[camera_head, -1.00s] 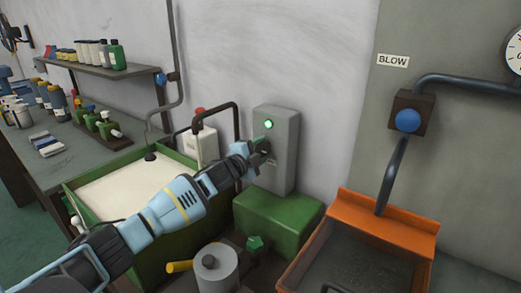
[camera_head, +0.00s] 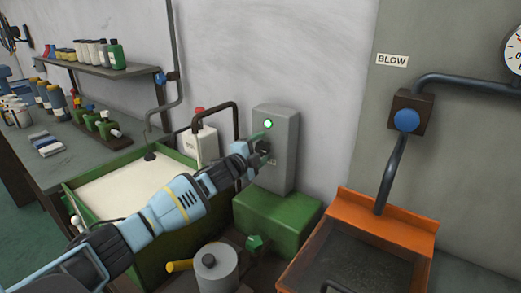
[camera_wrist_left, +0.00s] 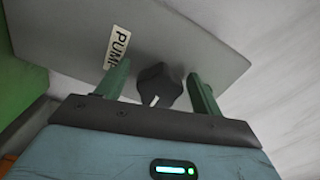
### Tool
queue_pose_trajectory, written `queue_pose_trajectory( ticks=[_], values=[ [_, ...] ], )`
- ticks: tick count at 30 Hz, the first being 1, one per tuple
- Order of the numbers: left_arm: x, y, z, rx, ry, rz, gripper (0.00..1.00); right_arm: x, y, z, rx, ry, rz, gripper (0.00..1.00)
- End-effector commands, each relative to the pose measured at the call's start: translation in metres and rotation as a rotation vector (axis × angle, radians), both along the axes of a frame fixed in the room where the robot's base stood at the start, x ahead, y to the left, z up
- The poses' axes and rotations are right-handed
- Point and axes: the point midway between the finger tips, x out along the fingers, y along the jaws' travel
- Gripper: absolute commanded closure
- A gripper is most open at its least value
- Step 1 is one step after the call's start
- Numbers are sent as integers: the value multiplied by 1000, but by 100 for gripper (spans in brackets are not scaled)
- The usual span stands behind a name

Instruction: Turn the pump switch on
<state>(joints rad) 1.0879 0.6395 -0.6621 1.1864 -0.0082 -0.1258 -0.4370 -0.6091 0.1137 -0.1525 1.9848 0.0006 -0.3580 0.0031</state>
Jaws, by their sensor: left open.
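The pump switch is a black knob (camera_wrist_left: 158,86) with a white mark, on a grey box (camera_head: 281,165) fixed at the wall. A label reading "PUM", its end hidden, shows beside the knob in the left wrist view (camera_wrist_left: 116,48). A green lamp (camera_head: 268,124) glows on the box above the knob. My left gripper (camera_head: 264,147) is at the box front. In the left wrist view its two green fingers (camera_wrist_left: 160,88) stand open, one on each side of the knob, with gaps visible. My right gripper is not in view.
A green block (camera_head: 275,220) sits under the box. An orange-rimmed tray (camera_head: 390,212) is at the right, below a blue knob (camera_head: 407,120) labelled BLOW. A green-edged tank (camera_head: 130,190) and a dark pipe (camera_head: 222,106) are left of the box.

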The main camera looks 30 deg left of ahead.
Motion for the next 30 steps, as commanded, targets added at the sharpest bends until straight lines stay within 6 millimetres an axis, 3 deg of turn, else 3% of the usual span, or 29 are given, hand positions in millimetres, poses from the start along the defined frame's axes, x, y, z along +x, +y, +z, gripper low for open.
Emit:
queue_pose_trajectory(
  ticks=[7, 21, 30],
  values=[
    [-7, 1, 0, -1, 0, -1, 33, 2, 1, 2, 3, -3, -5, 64],
    [-63, 9, 0, -1, 0, -1, 33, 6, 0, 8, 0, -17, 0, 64],
    [-77, 11, 0, 0, -1, 0, 33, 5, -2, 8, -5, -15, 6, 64]
  ],
)
